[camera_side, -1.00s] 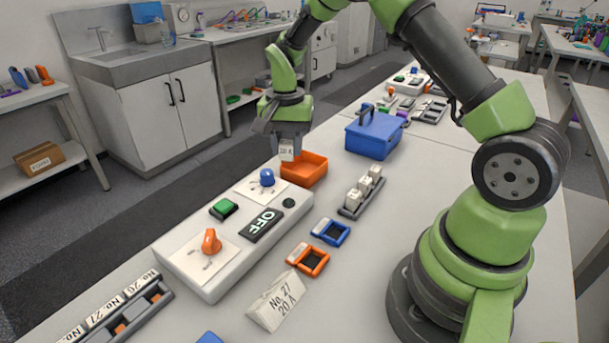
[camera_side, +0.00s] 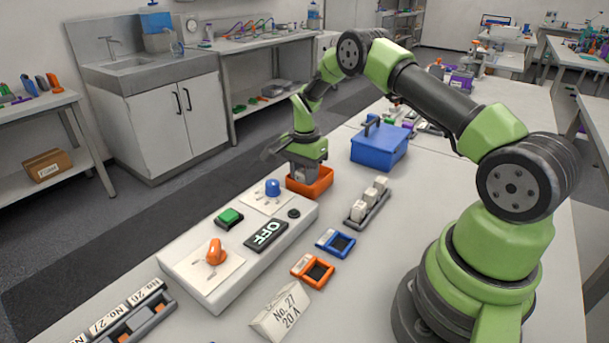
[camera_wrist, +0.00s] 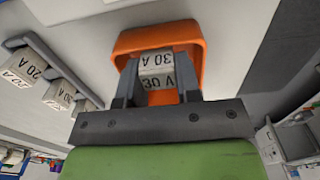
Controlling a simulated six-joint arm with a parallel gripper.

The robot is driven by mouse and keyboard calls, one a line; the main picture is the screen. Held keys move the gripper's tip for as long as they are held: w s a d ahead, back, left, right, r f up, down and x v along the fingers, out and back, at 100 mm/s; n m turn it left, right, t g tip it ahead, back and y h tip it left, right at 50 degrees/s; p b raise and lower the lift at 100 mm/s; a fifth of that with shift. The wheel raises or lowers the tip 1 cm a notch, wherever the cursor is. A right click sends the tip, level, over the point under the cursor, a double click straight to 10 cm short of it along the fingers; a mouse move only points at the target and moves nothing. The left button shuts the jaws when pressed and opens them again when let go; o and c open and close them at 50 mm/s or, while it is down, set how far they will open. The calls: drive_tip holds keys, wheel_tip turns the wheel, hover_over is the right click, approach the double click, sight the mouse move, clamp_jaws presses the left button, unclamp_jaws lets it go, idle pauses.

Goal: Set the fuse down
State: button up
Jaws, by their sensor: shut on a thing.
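My gripper (camera_side: 306,178) reaches down into the orange open bin (camera_side: 325,184) at the far end of the white control box. In the wrist view my gripper (camera_wrist: 157,88) has its two fingers shut on a white fuse (camera_wrist: 158,64) with a 30 A marking on its faces. The fuse is over or inside the orange bin (camera_wrist: 160,36). In the side view the fuse is hidden by the fingers and the bin wall. I cannot tell whether the fuse touches the bin floor.
The white control box (camera_side: 205,285) has an orange knob, green button, OFF display and blue knob. A fuse rack (camera_side: 372,212) holding several white fuses stands right of the bin. A blue toolbox (camera_side: 379,147) is behind it. Blue and orange frames (camera_side: 313,271) lie nearer the front.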

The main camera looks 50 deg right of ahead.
drive_tip(key=shift+f, duration=0.35)
drive_tip(key=shift+f, duration=0.1)
drive_tip(key=o, duration=0.9)
